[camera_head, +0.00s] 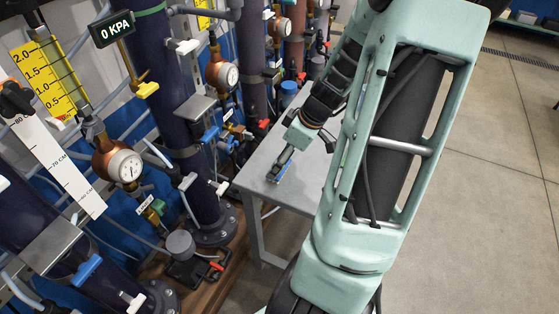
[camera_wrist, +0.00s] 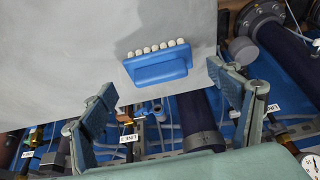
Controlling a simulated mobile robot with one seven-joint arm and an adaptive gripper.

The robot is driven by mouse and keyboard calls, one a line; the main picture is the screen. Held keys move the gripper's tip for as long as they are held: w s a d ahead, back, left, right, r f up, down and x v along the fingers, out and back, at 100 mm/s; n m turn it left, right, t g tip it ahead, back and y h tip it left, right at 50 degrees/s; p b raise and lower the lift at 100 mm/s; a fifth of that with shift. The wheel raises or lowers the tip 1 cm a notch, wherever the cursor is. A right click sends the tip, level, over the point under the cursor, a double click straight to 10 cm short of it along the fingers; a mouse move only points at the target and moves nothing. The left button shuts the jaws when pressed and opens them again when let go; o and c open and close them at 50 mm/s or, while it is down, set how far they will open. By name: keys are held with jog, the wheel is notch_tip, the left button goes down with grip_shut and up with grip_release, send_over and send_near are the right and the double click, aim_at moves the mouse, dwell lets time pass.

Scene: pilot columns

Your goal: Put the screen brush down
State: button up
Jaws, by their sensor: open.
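The screen brush (camera_wrist: 158,67) has a blue body and a row of pale bristle tufts. In the wrist view it lies at the edge of the grey table (camera_wrist: 90,40), bristles towards the top of the picture. My gripper (camera_wrist: 162,82) is open, with one finger to the left of the brush and one to the right, both apart from it. In the head view my gripper (camera_head: 276,172) is low over the table (camera_head: 262,157), and a bit of the blue brush (camera_head: 285,178) shows beside it. The rest of the brush is hidden there.
Dark columns (camera_head: 182,110) with gauges, valves and hoses stand close along the table's left side. A blue-lidded container (camera_head: 289,88) is behind the table. Open concrete floor (camera_head: 490,180) lies to the right. My arm covers much of the table's right part.

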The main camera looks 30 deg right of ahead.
jog(key=p+v, duration=0.1)
jog(key=v, duration=0.8)
jog(key=shift+w, duration=0.1)
